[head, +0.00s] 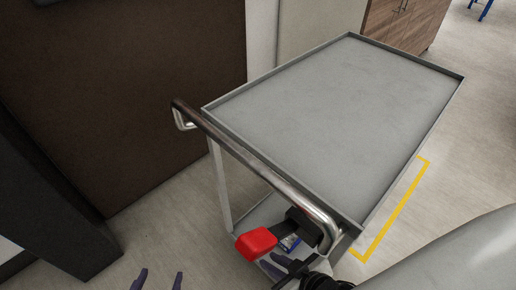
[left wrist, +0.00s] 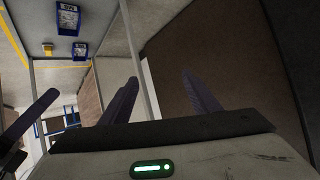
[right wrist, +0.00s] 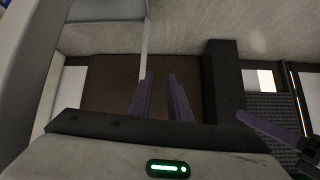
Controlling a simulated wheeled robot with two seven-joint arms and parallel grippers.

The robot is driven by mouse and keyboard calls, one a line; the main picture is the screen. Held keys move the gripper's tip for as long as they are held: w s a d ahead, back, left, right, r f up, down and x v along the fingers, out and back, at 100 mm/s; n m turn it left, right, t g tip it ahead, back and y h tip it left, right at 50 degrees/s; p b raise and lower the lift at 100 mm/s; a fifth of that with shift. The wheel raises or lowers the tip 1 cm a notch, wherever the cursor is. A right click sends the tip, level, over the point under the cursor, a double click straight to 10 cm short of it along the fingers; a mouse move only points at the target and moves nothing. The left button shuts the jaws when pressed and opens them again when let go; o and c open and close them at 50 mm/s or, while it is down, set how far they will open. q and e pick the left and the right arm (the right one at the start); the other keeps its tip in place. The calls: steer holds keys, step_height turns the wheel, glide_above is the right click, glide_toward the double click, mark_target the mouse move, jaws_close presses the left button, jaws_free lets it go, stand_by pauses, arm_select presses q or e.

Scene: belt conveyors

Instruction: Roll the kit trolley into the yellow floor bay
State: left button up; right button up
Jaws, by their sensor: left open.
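The kit trolley (head: 340,110) is a grey cart with an empty flat top tray and a chrome handle bar (head: 250,160) on its near side. Part of the yellow floor bay outline (head: 395,215) shows along the trolley's right side; the tray hides the rest. My left gripper (head: 160,279) is open and empty, low and left of the handle. Its fingers also show in the left wrist view (left wrist: 161,75), beside a trolley post. My right gripper (right wrist: 161,75) has its fingers apart with nothing between them. Whether it touches the trolley cannot be told.
A red block-like thing (head: 256,243) and a black part show below the handle's right end. Blue labelled boxes (left wrist: 68,20) show in the left wrist view. A large brown panel (head: 120,90) stands left of the trolley; a wooden cabinet (head: 400,22) stands behind.

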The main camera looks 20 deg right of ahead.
arm_select(q)
steer(key=w+d+r+m+t+h+p, duration=0.2)
steer(key=w+d+r+m+h, duration=0.35)
steer(key=d+r+m, duration=0.4)
steer(key=m+g+h+p, duration=0.2)
steer(key=m+g+h, duration=0.5)
steer(key=m, duration=1)
glide_toward(269, 162)
steer(key=shift+n, duration=0.25)
steer(key=b+x, duration=0.1)
steer(key=x, duration=0.2)
steer(key=f+b+x, duration=0.1)
steer(key=x, duration=0.3)
steer(key=w+f+b+x, duration=0.1)
steer(key=x, duration=0.2)
steer(key=shift+w+d+r, duration=0.1)
steer(key=shift+w+d, duration=0.1)
steer(key=shift+d, duration=0.2)
arm_select(e)
steer(key=s, duration=0.2)
steer(key=shift+s+d, duration=0.2)
steer(key=shift+s, duration=0.1)
arm_select(q)
steer(key=shift+c, duration=0.2)
jaws_close()
arm_select(e)
steer(key=shift+f, duration=0.15)
